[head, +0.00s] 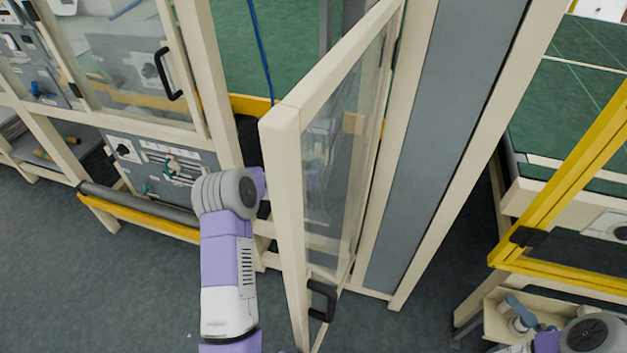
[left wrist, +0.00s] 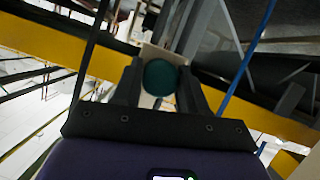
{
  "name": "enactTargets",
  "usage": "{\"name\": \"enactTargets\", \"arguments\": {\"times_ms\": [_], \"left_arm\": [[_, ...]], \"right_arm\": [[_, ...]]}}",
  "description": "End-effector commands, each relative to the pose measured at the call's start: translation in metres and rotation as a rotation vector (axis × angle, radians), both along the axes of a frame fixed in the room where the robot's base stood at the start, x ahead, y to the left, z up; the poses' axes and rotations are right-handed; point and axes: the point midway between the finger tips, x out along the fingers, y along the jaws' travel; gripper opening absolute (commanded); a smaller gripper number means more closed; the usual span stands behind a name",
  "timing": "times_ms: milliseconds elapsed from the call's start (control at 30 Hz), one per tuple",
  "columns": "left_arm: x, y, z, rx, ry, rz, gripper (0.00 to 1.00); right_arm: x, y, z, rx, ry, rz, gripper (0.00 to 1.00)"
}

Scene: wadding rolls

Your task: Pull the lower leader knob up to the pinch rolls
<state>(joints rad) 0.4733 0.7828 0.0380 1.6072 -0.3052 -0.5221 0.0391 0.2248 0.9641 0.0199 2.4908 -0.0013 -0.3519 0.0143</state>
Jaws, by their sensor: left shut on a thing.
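A round dark-teal knob (left wrist: 160,77) with a pale plate behind it sits between the two dark fingers of my left gripper (left wrist: 161,88) in the left wrist view. The gripper is shut on this knob. In the head view my left arm reaches forward at the left of an open door, and its fingers and the knob are hidden behind the wrist and door frame. A blue cord (head: 260,48) hangs beyond the door; it also shows in the left wrist view (left wrist: 246,62). I cannot make out the pinch rolls. My right gripper does not show.
The open glazed door (head: 283,190) with a black handle (head: 322,300) stands close to the right of my left arm. A dark roller (head: 140,203) over a yellow bar lies left of it. A yellow-framed guard (head: 560,190) stands at right. Grey floor at lower left is clear.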

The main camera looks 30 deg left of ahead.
Motion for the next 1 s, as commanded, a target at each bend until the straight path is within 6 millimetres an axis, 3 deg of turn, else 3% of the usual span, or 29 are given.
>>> {"name": "enactTargets", "arguments": {"times_ms": [33, 100, 300, 767, 800, 933, 1000], "left_arm": [[0.001, 0.000, 0.016, 0.003, -0.007, 0.000, 0.00], [0.001, 0.000, 0.028, 0.002, -0.007, 0.000, 0.00], [0.001, 0.000, 0.047, 0.002, -0.005, 0.001, 0.00], [0.001, 0.001, 0.053, 0.002, -0.009, 0.001, 0.00], [0.002, 0.001, 0.053, 0.002, -0.010, 0.001, 0.46], [0.001, 0.001, 0.052, 0.003, -0.007, 0.001, 0.65], [0.001, 0.000, 0.052, 0.001, -0.006, 0.001, 0.65]], "right_arm": [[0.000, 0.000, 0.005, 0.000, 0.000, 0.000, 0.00], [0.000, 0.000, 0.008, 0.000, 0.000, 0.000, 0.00], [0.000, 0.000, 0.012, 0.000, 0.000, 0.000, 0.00], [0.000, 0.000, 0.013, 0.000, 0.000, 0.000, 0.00], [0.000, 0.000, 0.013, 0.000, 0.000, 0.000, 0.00], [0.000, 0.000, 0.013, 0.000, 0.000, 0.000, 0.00], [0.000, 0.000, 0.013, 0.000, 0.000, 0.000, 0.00]]}}
